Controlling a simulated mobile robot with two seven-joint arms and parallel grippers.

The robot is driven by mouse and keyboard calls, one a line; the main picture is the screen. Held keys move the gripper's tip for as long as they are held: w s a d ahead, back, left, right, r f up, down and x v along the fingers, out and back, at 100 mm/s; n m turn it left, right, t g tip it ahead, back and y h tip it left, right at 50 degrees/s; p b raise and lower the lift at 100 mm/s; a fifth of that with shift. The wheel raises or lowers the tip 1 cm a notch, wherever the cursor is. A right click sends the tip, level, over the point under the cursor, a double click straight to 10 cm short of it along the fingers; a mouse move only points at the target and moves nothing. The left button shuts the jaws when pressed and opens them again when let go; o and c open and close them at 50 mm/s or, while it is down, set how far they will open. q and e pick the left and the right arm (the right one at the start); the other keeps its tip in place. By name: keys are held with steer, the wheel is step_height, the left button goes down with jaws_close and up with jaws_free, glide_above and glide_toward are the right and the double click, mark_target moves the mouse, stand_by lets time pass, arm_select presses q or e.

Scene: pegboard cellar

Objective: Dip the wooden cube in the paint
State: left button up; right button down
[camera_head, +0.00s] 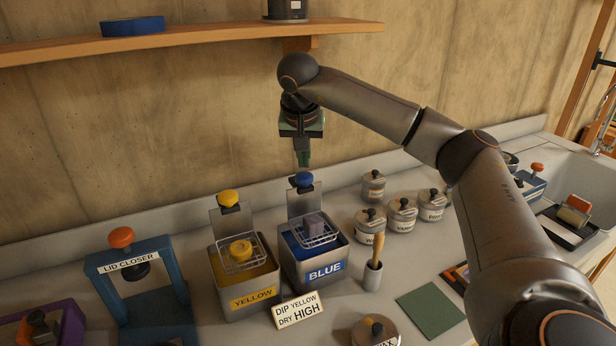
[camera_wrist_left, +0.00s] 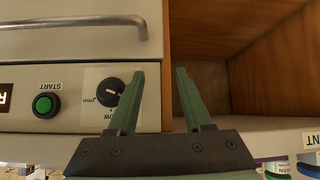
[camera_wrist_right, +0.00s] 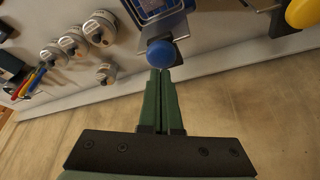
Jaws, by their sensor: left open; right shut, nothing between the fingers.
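The yellow paint tank (camera_head: 250,296) stands left of the blue paint tank (camera_head: 325,280). My left gripper (camera_wrist_left: 158,72) is open and empty, before a panel with a dial (camera_wrist_left: 110,91).
A sign (camera_head: 298,310) reads "DIP YELLOW DRY HIGH". A blue lid closer (camera_head: 165,290) stands left of the tanks. Several lidded jars (camera_head: 402,214), a brush cup (camera_head: 372,276) and a green mat (camera_head: 430,309) lie right. A shelf (camera_head: 200,38) hangs above.

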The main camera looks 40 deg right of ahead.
steer(key=shift+r, duration=0.1)
steer(key=shift+r, duration=2.45)
